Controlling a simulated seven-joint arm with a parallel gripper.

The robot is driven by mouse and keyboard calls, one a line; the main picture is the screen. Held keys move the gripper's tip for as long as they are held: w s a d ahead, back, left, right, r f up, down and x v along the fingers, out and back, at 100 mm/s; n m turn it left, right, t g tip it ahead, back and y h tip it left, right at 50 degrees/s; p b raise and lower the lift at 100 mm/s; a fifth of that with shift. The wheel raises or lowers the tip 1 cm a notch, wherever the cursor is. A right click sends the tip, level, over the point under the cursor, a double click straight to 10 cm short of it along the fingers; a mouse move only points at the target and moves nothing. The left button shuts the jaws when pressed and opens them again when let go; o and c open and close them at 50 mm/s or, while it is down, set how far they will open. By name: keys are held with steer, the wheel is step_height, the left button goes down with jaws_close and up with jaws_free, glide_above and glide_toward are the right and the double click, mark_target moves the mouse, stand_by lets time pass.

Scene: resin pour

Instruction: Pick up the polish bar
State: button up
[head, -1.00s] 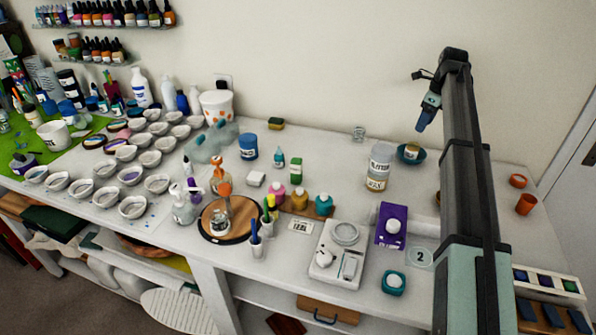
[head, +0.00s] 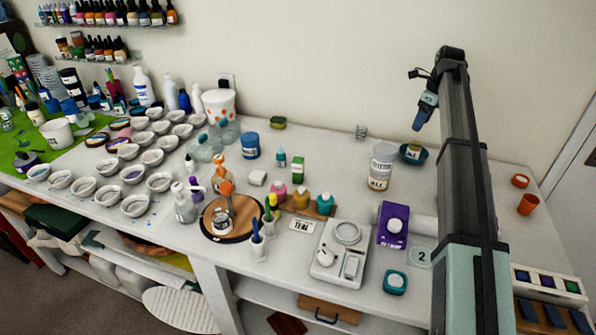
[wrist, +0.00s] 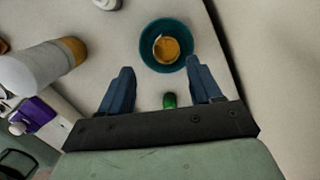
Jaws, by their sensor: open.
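My gripper (head: 425,111) hangs from the arm at the back right of the table, above it. In the wrist view its two blue fingers (wrist: 156,88) are spread apart with nothing held between them. A small rounded green item (wrist: 169,100) shows between the fingers, partly hidden by the gripper body. It may be the polish bar, but I cannot tell for certain. In the head view I cannot make it out; the arm may hide it.
A teal bowl (wrist: 146,62) holding a yellow-orange round thing lies ahead of the fingers. A large white jar (head: 382,166) stands left of it, and a purple box (head: 393,236) stands nearer.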

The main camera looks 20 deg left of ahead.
steer(key=shift+n, duration=0.7)
steer(key=s+a, duration=0.1)
steer(key=a, duration=0.3)
steer(key=s+a, duration=0.1)
steer(key=a, duration=0.3)
steer(key=s+a, duration=0.1)
steer(key=a, duration=0.2)
steer(key=shift+a+r, duration=0.4)
steer(key=s+a+n, duration=0.1)
steer(key=s+a, duration=0.4)
steer(key=a, duration=0.2)
steer(key=m+g+y, duration=0.1)
steer(key=m+y, duration=0.2)
steer(key=m, duration=3)
glide_toward(296, 169)
steer(key=x, duration=0.2)
steer(key=w+x, duration=0.1)
steer(key=x, duration=0.3)
steer(key=shift+w+d+f, duration=0.15)
steer(key=shift+w+d, duration=0.05)
steer(key=shift+d, duration=0.05)
steer(key=shift+a+x, duration=0.25)
steer(key=shift+x, duration=2.45)
steer(key=shift+w, duration=0.1)
